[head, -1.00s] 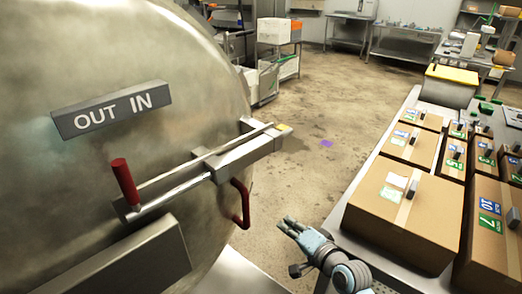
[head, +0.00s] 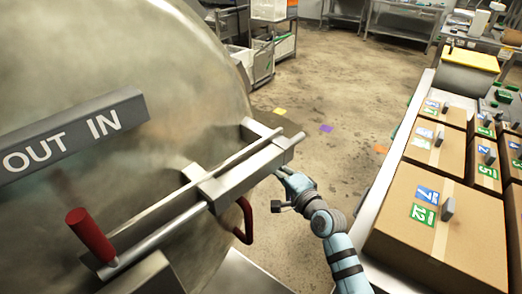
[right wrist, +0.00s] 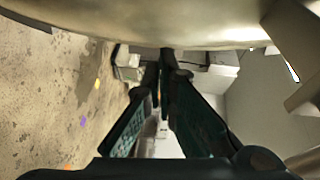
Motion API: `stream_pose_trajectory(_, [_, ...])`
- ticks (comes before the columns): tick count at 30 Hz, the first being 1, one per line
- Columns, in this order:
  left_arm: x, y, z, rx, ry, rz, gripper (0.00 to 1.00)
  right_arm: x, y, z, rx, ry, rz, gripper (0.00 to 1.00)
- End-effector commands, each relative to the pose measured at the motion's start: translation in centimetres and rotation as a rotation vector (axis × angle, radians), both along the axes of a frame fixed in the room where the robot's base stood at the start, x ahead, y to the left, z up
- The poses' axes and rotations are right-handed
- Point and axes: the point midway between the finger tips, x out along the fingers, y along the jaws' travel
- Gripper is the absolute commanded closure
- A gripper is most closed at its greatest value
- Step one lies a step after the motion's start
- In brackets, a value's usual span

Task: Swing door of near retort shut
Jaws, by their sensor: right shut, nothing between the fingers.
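The near retort's domed steel door (head: 120,50) fills the left of the head view. It carries an OUT IN sign (head: 75,132), a latch bar (head: 200,190) with a red-gripped lever (head: 90,235), and a red loop handle (head: 245,222). My right gripper (head: 283,172) is shut and empty, just right of the latch bar and loop handle. In the right wrist view its fingertips (right wrist: 165,62) lie close below the door's curved surface (right wrist: 150,22); I cannot tell whether they touch. The door's seat is hidden. My left gripper is out of view.
A steel table with cardboard boxes (head: 435,215) stands on the right, close to my right arm. Concrete floor (head: 340,110) is open between door and table, with small coloured marks on it. A rack and steel tables (head: 350,12) stand at the back.

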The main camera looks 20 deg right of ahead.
Motion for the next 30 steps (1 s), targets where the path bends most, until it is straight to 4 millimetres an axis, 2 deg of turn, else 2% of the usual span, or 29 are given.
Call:
stream_pose_trajectory(6, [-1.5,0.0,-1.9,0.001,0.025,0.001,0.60,3.9,0.5,-0.7,0.000,-0.002,-0.009,1.00])
stream_pose_trajectory(13, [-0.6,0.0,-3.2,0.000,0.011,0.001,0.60,7.2,1.4,-0.9,-0.002,0.000,-0.007,1.00])
stream_pose_trajectory(18, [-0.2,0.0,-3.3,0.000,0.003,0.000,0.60,7.9,1.7,-0.8,-0.003,0.000,-0.007,1.00])
stream_pose_trajectory(30, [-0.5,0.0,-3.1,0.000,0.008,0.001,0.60,7.8,1.7,-0.7,-0.002,0.000,-0.005,1.00])
